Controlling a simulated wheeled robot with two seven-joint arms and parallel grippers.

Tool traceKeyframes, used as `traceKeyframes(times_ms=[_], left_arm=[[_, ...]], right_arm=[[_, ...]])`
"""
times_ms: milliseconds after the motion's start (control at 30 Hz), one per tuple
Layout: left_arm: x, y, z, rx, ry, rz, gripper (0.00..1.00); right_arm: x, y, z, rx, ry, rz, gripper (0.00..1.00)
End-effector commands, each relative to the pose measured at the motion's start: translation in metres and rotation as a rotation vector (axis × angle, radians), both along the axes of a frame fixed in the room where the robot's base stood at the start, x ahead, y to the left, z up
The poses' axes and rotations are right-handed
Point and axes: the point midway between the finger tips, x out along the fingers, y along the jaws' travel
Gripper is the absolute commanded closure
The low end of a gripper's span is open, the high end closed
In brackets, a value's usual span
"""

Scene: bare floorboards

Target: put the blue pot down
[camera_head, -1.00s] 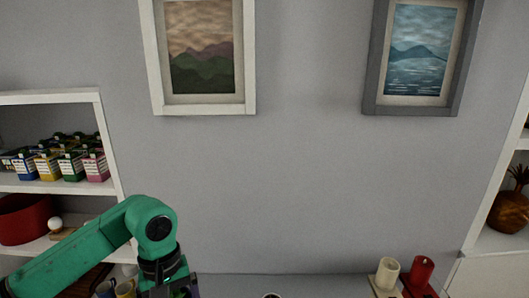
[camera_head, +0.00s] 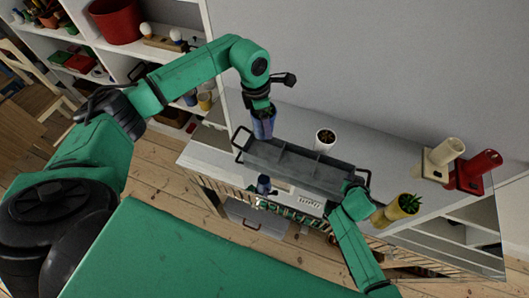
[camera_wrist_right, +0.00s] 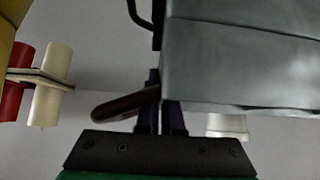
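My right gripper (camera_head: 356,190) is at the tray's right handle.
A white pot (camera_head: 325,139) with a plant stands behind the tray on the cabinet top (camera_head: 375,150). A yellow pot (camera_head: 401,208) with a plant is to the right, near my right gripper.

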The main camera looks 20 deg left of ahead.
Motion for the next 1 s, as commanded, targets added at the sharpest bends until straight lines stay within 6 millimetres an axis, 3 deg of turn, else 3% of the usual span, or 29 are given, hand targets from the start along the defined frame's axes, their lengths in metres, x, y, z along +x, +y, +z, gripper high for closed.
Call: traceKeyframes(times_ms=[200, 333, 833, 1000], left_arm=[[0.021, 0.006, -0.054, 0.0, 0.001, 0.663, 0.99], [0.027, 0.01, -0.071, -0.001, -0.002, 0.885, 0.99], [0.027, 0.011, -0.164, 0.0, 0.004, 0.955, 0.99], [0.027, 0.011, -0.176, -0.001, 0.0, 0.953, 0.99]], right_arm=[[0.0, 0.0, 0.001, 0.0, -0.001, 0.0, 1.0], [0.0, 0.0, 0.001, 0.0, -0.001, 0.0, 1.0], [0.0, 0.0, 0.0, -0.001, -0.001, -0.001, 1.0], [0.0, 0.0, 0.0, -0.001, 0.0, -0.001, 1.0]])
